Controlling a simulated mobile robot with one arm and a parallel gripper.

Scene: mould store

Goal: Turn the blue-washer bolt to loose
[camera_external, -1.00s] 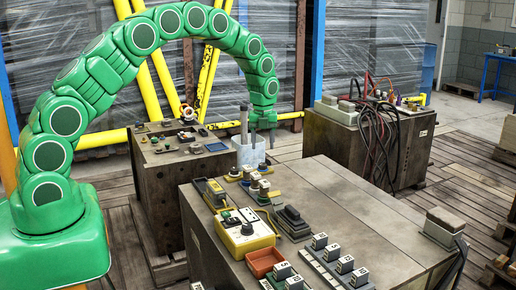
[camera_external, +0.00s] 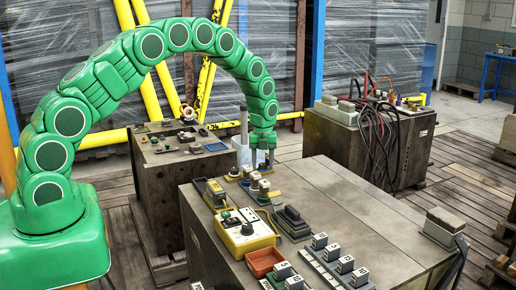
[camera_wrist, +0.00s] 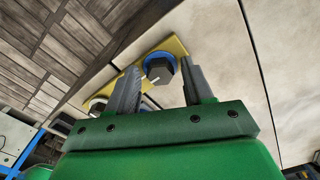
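The blue-washer bolt (camera_wrist: 160,68) shows in the wrist view as a dark hex head on a blue washer, set on a yellow plate (camera_wrist: 177,45). A short white mark shows beside the head. My gripper (camera_wrist: 160,82) is open, with one grey finger to either side of the bolt in the picture. A gap shows between the head and the fingers, and I cannot tell how far the fingertips are above it. In the external view my gripper (camera_external: 262,162) points down over the far edge of the near bench, by the small row of bolts, where the blue washer is hard to make out.
The near bench (camera_external: 340,190) also carries a yellow control box (camera_external: 245,234), an orange tray (camera_external: 264,262), a dark switch block (camera_external: 292,221) and numbered blocks (camera_external: 345,264). Another bench with cables (camera_external: 370,130) stands behind right.

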